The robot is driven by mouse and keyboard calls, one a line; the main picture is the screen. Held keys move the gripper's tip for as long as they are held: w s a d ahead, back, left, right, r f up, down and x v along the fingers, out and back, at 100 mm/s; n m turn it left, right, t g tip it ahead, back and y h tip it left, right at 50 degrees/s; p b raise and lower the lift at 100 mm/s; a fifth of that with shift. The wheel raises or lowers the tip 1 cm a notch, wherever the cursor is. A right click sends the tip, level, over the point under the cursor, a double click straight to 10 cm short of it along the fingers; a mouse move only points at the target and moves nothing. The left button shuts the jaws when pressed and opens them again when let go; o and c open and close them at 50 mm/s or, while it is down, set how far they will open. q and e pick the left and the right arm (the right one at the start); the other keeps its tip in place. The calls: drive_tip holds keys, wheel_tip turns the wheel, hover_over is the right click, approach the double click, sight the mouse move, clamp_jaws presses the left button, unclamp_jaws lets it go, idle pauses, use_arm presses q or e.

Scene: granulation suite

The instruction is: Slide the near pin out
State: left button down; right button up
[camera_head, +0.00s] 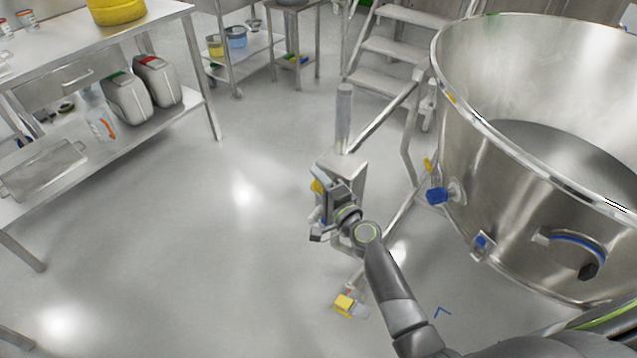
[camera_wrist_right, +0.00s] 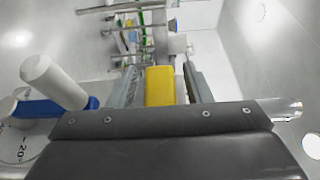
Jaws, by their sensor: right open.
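A yellow block (camera_wrist_right: 160,86), which may be the near pin's grip, shows between the fingers of my right gripper (camera_wrist_right: 160,88) in the right wrist view. The fingers stand apart on its two sides; I cannot tell whether they touch it. In the head view my right gripper (camera_head: 322,212) is at a steel post or bracket (camera_head: 347,165), and a small yellow part (camera_head: 317,186) shows beside it, partly hidden by the gripper. A second yellow piece (camera_head: 345,305) sits low near the floor, nearer to me. No pin shaft is clearly visible. My left gripper is not in view.
A large steel bowl (camera_head: 480,170) with blue fittings stands at the right. Steps (camera_head: 390,50) are behind the post. A steel bench (camera_head: 100,40) with containers stands at the left. In the wrist view a white cylinder (camera_wrist_right: 55,82) with blue is at left. The floor between is clear.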

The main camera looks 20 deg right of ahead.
drive_tip(key=shift+c, duration=0.2)
clamp_jaws()
drive_tip(key=shift+s+a+f, duration=0.15)
drive_tip(key=shift+s+a, duration=0.7)
drive_tip(key=shift+a, duration=0.2)
drive_tip(key=shift+c, duration=2)
unclamp_jaws()
drive_tip(key=o, duration=0.4)
drive_tip(key=shift+s+a, duration=0.1)
drive_tip(key=shift+a, duration=0.05)
drive_tip(key=shift+o, duration=0.2)
